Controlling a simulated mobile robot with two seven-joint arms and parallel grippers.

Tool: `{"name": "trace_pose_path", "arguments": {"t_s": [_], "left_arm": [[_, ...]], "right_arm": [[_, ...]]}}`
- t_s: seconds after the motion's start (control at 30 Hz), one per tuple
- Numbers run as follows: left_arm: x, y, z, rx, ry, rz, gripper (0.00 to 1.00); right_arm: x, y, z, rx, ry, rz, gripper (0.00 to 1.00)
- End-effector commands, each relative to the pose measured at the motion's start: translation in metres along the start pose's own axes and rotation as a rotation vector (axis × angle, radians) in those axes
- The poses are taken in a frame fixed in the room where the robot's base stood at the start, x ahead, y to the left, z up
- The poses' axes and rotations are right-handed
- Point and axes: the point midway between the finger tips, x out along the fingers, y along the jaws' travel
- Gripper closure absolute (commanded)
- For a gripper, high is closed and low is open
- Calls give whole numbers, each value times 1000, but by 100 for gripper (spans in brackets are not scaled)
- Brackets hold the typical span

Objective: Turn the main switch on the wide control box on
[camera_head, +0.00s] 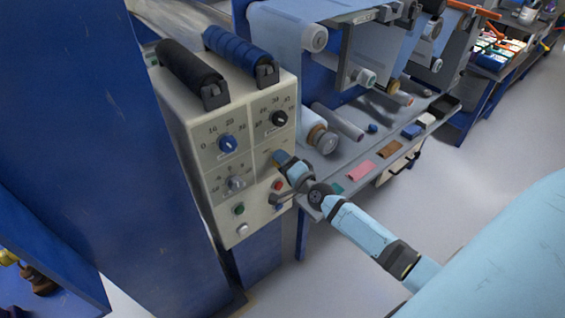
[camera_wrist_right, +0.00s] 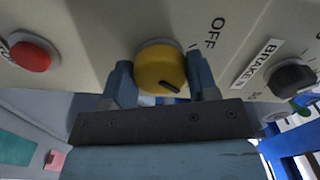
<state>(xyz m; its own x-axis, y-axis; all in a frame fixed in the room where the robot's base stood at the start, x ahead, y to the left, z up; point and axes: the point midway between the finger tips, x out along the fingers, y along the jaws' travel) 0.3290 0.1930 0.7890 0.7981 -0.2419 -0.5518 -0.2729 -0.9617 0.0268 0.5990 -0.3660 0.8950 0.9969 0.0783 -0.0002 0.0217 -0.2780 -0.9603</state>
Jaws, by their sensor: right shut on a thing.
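The wide control box (camera_head: 208,165) is cream-coloured, with knobs and buttons on its front panel. My right gripper (camera_head: 287,163) is at the right side of this panel. In the right wrist view its two fingers stand on either side of a yellow rotary switch (camera_wrist_right: 160,68) and are shut on it. The dark mark on the switch's face points to the lower right in that view. An OFF label (camera_wrist_right: 214,33) is printed to the upper right of the switch. In the head view the gripper hides most of the switch. My left gripper is not in view.
A red button (camera_wrist_right: 32,54) and a black knob (camera_wrist_right: 292,77) flank the switch. A blue knob (camera_head: 228,143), a grey knob (camera_head: 235,183) and a green button (camera_head: 239,209) are further left. A grey shelf (camera_head: 340,188) with rollers above stands right of the box.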

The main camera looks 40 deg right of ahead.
Motion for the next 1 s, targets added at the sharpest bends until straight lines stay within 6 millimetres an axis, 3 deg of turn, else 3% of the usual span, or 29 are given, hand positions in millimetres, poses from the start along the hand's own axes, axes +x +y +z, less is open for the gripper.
{"name": "trace_pose_path", "arguments": {"t_s": [0.47,0.5,0.57,0.87,1.0], "left_arm": [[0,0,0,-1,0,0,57],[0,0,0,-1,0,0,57],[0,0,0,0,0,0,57],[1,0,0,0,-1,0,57],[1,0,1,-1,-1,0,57]], "right_arm": [[0,0,-1,13,1,-1,70],[0,0,-1,13,1,-1,37],[0,0,0,13,1,-1,23],[-1,0,0,11,0,0,20],[-12,1,0,11,0,1,20]]}}
